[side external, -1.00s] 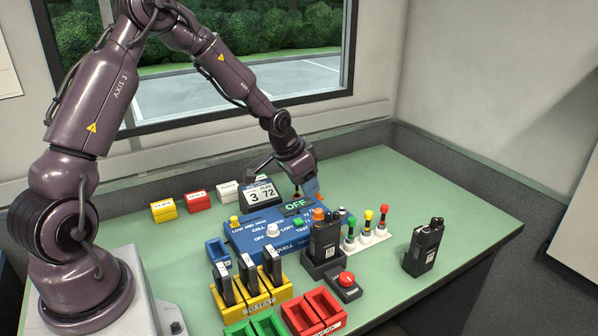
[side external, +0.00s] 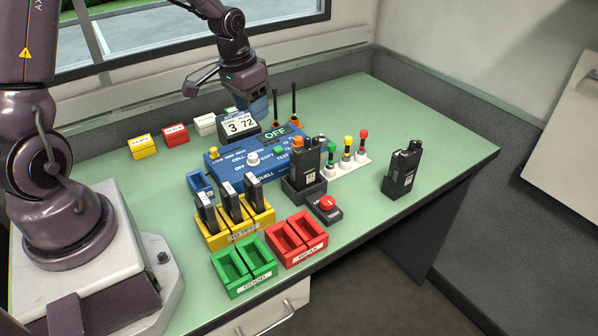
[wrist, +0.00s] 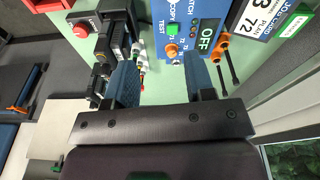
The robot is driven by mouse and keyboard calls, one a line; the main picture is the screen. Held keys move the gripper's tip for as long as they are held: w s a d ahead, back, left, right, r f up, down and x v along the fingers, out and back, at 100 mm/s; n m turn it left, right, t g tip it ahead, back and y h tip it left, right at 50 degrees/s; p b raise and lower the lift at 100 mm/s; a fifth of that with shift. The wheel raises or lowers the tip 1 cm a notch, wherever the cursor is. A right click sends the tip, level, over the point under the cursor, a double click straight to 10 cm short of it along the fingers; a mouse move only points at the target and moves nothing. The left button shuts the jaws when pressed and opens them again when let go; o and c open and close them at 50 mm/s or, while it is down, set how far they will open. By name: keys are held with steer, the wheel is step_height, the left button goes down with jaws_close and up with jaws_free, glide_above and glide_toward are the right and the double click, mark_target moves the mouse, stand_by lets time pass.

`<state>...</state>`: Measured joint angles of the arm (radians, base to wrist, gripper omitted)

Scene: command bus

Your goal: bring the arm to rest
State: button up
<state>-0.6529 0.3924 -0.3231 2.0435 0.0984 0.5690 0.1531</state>
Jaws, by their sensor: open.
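My gripper (side external: 258,106) is raised above the back of the bench, behind the blue tester box (side external: 228,172). Its blue fingers stand apart in the wrist view (wrist: 161,82), with nothing between them. The tester's display reads OFF. Two dark rods with orange bases (side external: 294,112) stand just right of the gripper; they also show in the wrist view (wrist: 228,70).
A job card stand (side external: 239,126) is close below the gripper. A black radio (side external: 305,165) stands in a holder; another radio (side external: 403,170) stands to the right. Yellow (side external: 240,236), green (side external: 240,285) and red (side external: 297,258) bins are in front. The bench's right side is mostly clear.

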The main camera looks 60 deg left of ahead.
steer(key=s+d+r+m+t, duration=0.1)
steer(key=s+d+r+t, duration=0.2)
steer(key=s+d+r, duration=0.9)
steer(key=s+r, duration=0.4)
steer(key=shift+s+d+r+t, duration=0.15)
steer(key=shift+d+r+t, duration=0.15)
steer(key=shift+d+r, duration=0.1)
stand_by(0.6)
